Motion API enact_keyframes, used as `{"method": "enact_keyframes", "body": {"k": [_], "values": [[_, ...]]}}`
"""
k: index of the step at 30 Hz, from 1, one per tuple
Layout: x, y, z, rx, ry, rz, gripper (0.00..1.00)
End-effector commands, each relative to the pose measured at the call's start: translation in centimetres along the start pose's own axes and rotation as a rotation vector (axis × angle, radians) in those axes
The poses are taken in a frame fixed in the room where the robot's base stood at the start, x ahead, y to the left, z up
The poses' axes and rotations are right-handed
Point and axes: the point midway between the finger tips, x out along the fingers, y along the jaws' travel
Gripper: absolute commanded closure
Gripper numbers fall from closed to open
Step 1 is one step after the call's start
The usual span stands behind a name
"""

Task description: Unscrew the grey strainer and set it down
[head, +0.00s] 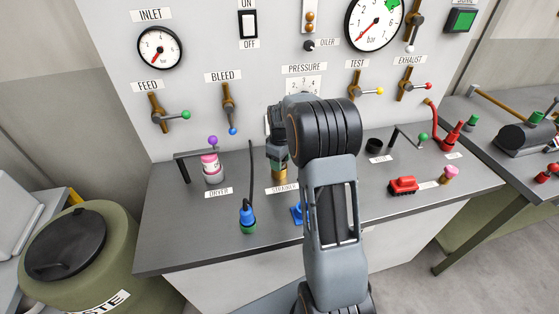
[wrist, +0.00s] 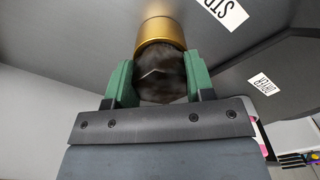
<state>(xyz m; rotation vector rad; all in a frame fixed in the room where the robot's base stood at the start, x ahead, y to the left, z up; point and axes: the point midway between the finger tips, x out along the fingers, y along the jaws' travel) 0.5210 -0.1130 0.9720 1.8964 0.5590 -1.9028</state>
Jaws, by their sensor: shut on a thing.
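The grey strainer (wrist: 160,84) shows in the wrist view as a dark, rounded body between my two green fingers. My gripper (wrist: 159,76) is shut on it from both sides. A brass cylinder (wrist: 160,34) lies directly beyond the strainer, in line with it and seeming to meet it. In the head view my gripper (head: 277,152) points down over the brass cylinder (head: 279,176), behind the STRAINER label (head: 284,188). My arm hides much of this spot, and the strainer itself is hard to make out there. I cannot tell how far it is screwed in.
A pink-and-white dryer (head: 211,167) under a purple-knobbed lever and a blue-green plug (head: 247,217) on a cable stand to the left. A blue item (head: 297,214) is partly behind my arm. A red block (head: 403,186) lies right. The bench front left is clear.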

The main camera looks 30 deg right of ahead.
Motion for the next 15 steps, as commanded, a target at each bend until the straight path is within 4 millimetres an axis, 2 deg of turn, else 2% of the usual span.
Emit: {"method": "enact_keyframes", "body": {"k": [5,8,15], "values": [[-0.22,0.65,0.22,-0.002,0.004,0.014,0.76],[-0.27,0.74,0.26,-0.068,0.003,0.016,0.76],[-0.38,0.8,0.24,-0.457,0.001,0.019,0.76]]}}
